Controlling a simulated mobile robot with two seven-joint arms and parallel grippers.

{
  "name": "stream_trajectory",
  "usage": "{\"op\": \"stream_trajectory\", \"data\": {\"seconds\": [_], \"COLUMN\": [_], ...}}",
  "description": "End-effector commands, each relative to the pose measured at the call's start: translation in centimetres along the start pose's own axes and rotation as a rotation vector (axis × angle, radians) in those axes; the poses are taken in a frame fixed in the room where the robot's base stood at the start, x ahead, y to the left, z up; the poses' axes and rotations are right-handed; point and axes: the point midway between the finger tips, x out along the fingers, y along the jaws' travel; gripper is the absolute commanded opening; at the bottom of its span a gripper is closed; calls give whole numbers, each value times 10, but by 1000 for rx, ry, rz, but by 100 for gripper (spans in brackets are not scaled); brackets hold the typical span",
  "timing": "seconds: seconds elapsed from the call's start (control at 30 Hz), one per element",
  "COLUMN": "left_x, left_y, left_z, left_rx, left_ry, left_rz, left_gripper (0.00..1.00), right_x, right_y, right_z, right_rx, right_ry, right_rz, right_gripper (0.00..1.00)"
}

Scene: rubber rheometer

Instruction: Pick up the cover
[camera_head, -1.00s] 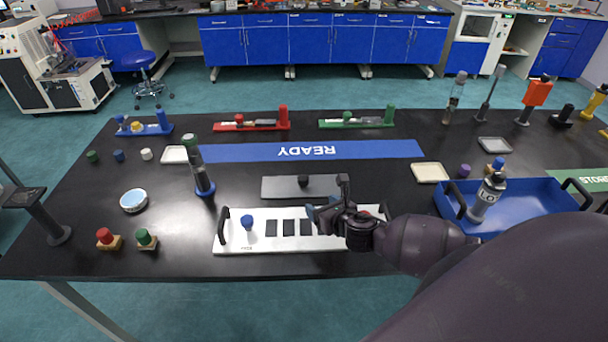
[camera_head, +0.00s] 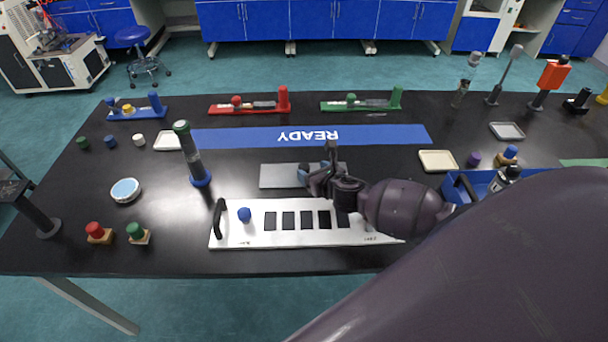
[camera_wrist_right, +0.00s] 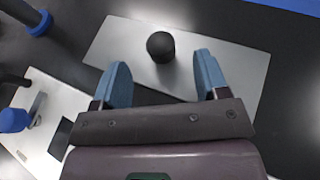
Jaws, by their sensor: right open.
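The cover is a flat grey plate (camera_head: 278,176) with a round black knob, lying on the black table behind the white tray. In the right wrist view, the plate (camera_wrist_right: 112,45) and its upright knob (camera_wrist_right: 160,46) lie just ahead of my fingers. My right gripper (camera_head: 316,165) is over the right part of the cover and hides its knob in the head view. In the wrist view, the blue fingers of my right gripper (camera_wrist_right: 162,78) are wide apart and empty, with the knob beyond the gap. My left gripper is not in view.
The white tray (camera_head: 288,238) with black squares, a blue knob (camera_head: 244,215) and a black handle lies in front of the cover. A dark cylinder on a blue base (camera_head: 200,178) stands to the left. A blue bin (camera_head: 462,183) is at right. The READY strip (camera_head: 225,138) lies behind.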

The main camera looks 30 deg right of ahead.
Motion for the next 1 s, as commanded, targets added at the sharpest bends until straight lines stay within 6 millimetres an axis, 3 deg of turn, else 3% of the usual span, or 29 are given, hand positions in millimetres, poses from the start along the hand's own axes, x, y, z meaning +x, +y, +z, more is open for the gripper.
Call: {"op": "stream_trajectory", "data": {"seconds": [0.43, 0.8, 1.0], "left_x": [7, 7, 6], "left_y": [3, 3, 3], "left_z": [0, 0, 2], "left_rx": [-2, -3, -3], "left_ry": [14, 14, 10], "left_rz": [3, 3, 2], "left_gripper": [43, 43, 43], "right_x": [46, 52, 52], "right_y": [1, 1, 1], "right_z": [-5, -4, -5], "right_rx": [3, 1, 1], "right_ry": [-1, 0, 0], "right_rz": [1, 1, 1], "right_gripper": [68, 68, 37]}}
